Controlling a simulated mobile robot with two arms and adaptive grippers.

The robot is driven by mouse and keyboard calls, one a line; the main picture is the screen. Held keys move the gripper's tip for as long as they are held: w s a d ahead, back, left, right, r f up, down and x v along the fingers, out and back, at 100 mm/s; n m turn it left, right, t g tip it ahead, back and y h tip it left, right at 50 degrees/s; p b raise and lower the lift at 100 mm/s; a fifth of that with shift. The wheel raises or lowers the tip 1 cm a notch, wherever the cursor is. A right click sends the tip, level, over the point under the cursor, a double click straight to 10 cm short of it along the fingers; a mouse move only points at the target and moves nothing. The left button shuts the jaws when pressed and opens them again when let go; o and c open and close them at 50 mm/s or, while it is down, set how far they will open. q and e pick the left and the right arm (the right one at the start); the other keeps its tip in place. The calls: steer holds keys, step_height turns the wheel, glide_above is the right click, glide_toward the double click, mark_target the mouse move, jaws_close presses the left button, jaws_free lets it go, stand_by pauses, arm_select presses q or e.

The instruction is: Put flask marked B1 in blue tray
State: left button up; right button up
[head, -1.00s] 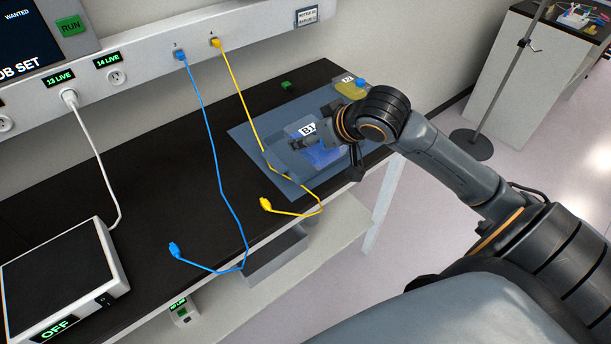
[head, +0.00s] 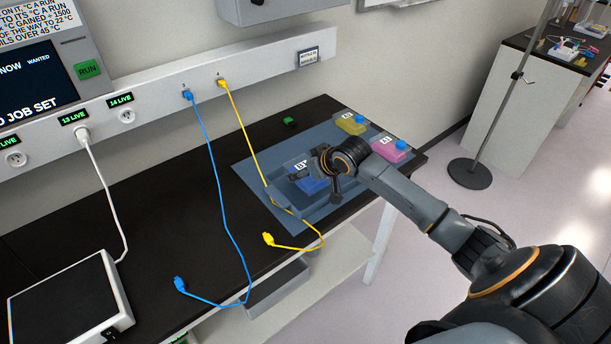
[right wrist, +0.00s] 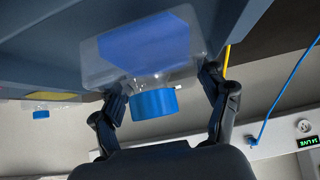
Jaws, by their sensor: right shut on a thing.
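The flask marked B1 (head: 312,186), clear with blue contents, is in my right gripper (head: 317,180), at the blue-grey tray (head: 283,200) on the bench. In the right wrist view the fingers (right wrist: 162,92) are shut on either side of the flask (right wrist: 150,45), near its shoulder, with its blue cap (right wrist: 153,103) between them. The flask's body overlaps the tray in the head view. I cannot tell whether it touches the tray floor. The arm partly hides the flask. My left gripper is not in view.
A yellow cable (head: 243,125) runs down beside the tray, and a blue cable (head: 212,160) lies farther left. A small green object (head: 289,121) sits at the back.

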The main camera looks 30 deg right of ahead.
steer(key=f, duration=0.1)
steer(key=f+p, duration=0.1)
steer(key=f, duration=0.1)
steer(key=shift+w+d, duration=0.15)
steer(key=shift+w, duration=0.1)
steer(key=shift+f, duration=0.35)
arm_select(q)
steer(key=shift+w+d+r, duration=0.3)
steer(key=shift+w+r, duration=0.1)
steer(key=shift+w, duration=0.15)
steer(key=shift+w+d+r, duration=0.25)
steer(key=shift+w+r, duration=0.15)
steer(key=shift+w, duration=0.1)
arm_select(e)
steer(key=shift+f, duration=0.15)
steer(key=o, duration=1.7)
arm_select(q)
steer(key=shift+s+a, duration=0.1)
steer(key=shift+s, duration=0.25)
